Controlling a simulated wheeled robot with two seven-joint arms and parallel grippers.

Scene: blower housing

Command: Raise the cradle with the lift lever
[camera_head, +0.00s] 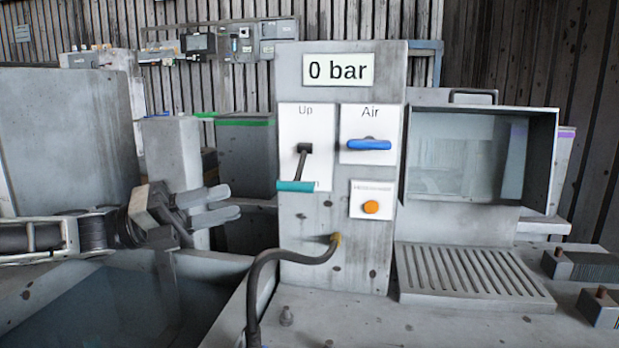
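The lift lever (299,168) is on a white plate marked "Up" on the left side of the grey control panel (318,246). It is a dark arm hanging down and slightly left from its pivot, with a teal handle (296,186) at its lower end. My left gripper (240,202) is left of the lever, fingers pointing right, with a gap between the two grey fingers. It is apart from the handle and holds nothing visible. The slatted grey cradle (470,272) seems to be the low grate right of the panel. My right gripper is not in view.
A blue air lever (368,145) and an orange button (371,207) are right of the lift lever. The display reads "0 bar" (338,70). A dark hose (262,275) curves from the panel's lower part. A transparent-fronted box (466,158) stands above the grate. A water-filled tank (110,305) is below my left arm.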

